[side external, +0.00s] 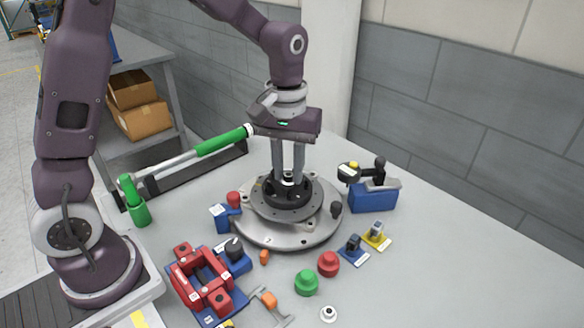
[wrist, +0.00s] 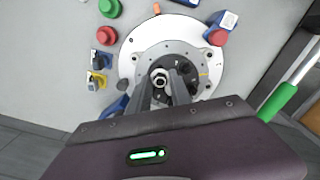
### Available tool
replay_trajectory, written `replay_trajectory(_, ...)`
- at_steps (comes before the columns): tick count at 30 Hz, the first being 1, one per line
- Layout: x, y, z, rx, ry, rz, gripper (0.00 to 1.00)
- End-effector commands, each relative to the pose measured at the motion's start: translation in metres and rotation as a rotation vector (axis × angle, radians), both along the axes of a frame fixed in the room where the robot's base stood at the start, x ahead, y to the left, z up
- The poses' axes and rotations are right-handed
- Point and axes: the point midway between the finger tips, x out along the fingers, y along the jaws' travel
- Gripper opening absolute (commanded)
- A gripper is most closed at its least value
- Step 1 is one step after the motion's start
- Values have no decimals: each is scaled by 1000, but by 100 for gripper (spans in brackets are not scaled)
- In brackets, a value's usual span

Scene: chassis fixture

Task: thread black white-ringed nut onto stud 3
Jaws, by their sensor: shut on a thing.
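My gripper (side external: 288,180) points straight down over the middle of the dark round hub (side external: 270,207) on the grey disc-shaped chassis (side external: 262,239). Its two fingers are shut on a small dark nut with a pale ring, seen between the fingertips in the wrist view (wrist: 160,77). In the side view the fingers and hub mostly hide the nut. The hub carries several small studs or bolt heads around its top. I cannot read which is stud 3, nor tell whether the nut touches a stud.
Red (side external: 328,263) and green (side external: 306,282) knobs and a white ringed part (side external: 328,313) lie in front of the chassis. A red fixture (side external: 203,283) stands front left. A green-handled tool (side external: 220,142) extends behind left. A blue block (side external: 373,197) stands right. The table's right front is clear.

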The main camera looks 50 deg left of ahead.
Motion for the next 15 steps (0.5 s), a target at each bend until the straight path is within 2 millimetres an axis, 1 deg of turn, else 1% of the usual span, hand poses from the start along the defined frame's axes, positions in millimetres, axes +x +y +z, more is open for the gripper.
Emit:
replay_trajectory(3, -1, 0, -9, 0, 2, 0, 0)
replay_trajectory(6, 0, 0, -12, 0, 1, 0, 0)
replay_trajectory(15, 0, -1, -13, 0, -1, 15, 0)
